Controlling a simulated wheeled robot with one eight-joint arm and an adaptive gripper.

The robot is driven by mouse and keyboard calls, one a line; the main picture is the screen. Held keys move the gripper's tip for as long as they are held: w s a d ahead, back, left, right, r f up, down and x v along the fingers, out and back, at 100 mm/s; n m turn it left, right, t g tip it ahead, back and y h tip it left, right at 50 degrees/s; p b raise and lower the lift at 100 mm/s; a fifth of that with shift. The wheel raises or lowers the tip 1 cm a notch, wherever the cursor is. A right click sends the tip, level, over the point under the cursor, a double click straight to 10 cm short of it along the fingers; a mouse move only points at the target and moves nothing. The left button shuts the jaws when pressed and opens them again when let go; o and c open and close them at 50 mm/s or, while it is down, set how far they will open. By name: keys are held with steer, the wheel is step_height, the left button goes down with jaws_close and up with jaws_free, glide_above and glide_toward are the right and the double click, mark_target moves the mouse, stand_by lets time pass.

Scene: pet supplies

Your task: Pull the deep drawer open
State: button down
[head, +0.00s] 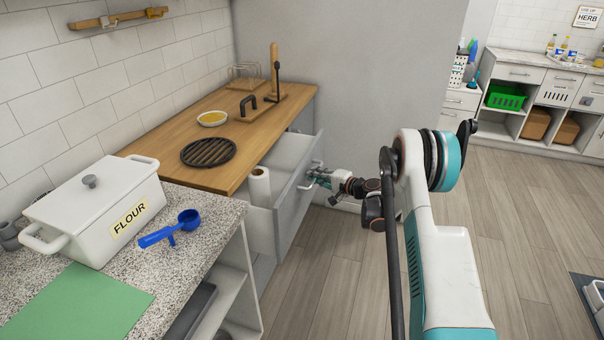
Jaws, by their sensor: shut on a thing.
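The deep drawer (290,200) is pulled out from under the wooden counter, standing well open. Its grey front faces right and carries a pale bar handle (304,186). A white paper roll (259,187) stands upright inside the drawer near its left end. My gripper (316,178) is at the drawer front and is shut on the handle. The fingers are small in this view and partly merge with the handle. The drawer's floor is mostly hidden.
The wooden counter (222,155) holds a black trivet (208,152) and a bowl (212,118). A FLOUR box (95,212) and blue scoop (172,230) sit on the speckled counter at the left. The wood floor (325,265) before the drawer is clear.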

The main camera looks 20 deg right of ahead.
steer(key=s+d, duration=0.8)
steer(key=d, duration=0.4)
steer(key=shift+s, duration=0.4)
steer(key=c, duration=1.9)
jaws_free()
steer(key=v, duration=1.2)
steer(key=shift+w+r, duration=0.1)
